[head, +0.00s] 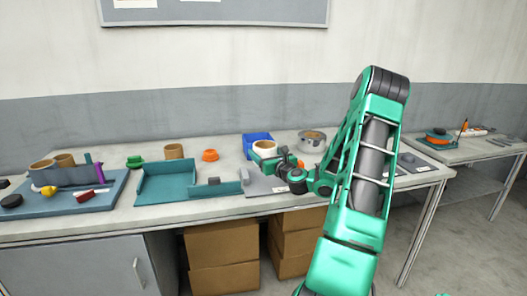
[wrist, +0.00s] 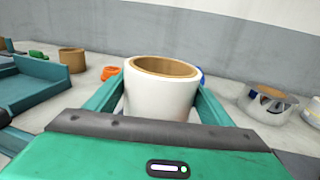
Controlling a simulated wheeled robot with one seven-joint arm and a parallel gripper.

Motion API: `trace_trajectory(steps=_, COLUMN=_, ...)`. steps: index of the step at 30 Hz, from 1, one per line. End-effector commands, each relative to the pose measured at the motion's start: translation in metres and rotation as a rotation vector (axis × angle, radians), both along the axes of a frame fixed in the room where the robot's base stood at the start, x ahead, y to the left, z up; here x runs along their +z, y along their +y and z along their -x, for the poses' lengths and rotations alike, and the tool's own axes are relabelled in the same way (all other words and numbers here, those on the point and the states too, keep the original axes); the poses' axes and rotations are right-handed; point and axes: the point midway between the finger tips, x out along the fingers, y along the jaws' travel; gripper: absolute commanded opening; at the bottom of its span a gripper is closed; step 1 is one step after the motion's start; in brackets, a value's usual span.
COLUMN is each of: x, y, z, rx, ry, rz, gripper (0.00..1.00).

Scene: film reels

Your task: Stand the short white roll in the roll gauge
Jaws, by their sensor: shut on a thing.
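The short white roll, a white cylinder with a brown cardboard core, is upright between my gripper's teal fingers in the wrist view (wrist: 158,98). The roll also shows in the head view (head: 264,147), above the back middle of the bench. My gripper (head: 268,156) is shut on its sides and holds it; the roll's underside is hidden. I cannot tell for sure which fixture is the roll gauge. A blue block-like holder (head: 256,138) stands right behind the roll, mostly hidden in the wrist view. A silver round holder with cut-outs (head: 312,137) stands to the right, apart from the roll.
A teal open tray (head: 167,199) lies left of the gripper, with a grey plate (head: 263,186) in front of the roll. An orange piece (head: 210,155), a brown ring (head: 174,151) and a green piece (head: 134,161) stand farther left. A blue-grey board (head: 60,209) holds several items.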

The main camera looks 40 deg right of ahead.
Motion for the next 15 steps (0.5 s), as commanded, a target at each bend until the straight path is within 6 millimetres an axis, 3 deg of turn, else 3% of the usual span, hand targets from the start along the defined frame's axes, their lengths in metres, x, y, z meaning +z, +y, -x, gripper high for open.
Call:
trace_trajectory(steps=6, x=-0.016, y=-0.02, z=0.012, rx=-0.025, ry=0.001, rz=-0.004, gripper=0.46)
trace_trajectory(steps=15, x=-0.043, y=-0.028, z=0.016, rx=-0.036, ry=0.0, rz=-0.003, gripper=0.46)
